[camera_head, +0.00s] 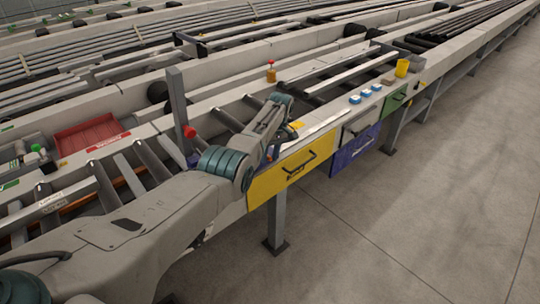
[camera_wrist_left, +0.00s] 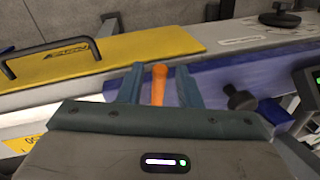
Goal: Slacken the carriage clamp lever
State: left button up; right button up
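An orange lever (camera_wrist_left: 159,84), which looks like the clamp lever, stands between the two fingers of my left gripper (camera_wrist_left: 160,74) in the left wrist view. The fingers are apart, with a narrow gap on each side of the lever, and do not seem to press on it. A blue-violet rail or block (camera_wrist_left: 225,82) lies behind the fingers. In the head view my left arm reaches over the table's front edge, and the left gripper (camera_head: 271,153) points down behind the yellow drawer front; the lever is hidden there. My right gripper is not in view.
A black knob (camera_wrist_left: 238,97) stands just right of the fingers. A yellow drawer front (camera_head: 295,168) with a black handle is close by. A red knob (camera_head: 190,132) sits by a grey post (camera_head: 177,100). The floor (camera_head: 430,200) at right is clear.

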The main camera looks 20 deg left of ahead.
pick_arm(q)
jog(key=shift+o, duration=0.2)
jog(key=shift+r, duration=0.1)
jog(key=shift+w+r, duration=0.15)
jog(key=shift+r, duration=0.2)
notch_tip(320, 180, up, 10)
jog(key=w+d+b, duration=0.1)
jog(key=b, duration=0.1)
jog(key=shift+w+d+f, duration=0.15)
jog(key=shift+w, duration=0.05)
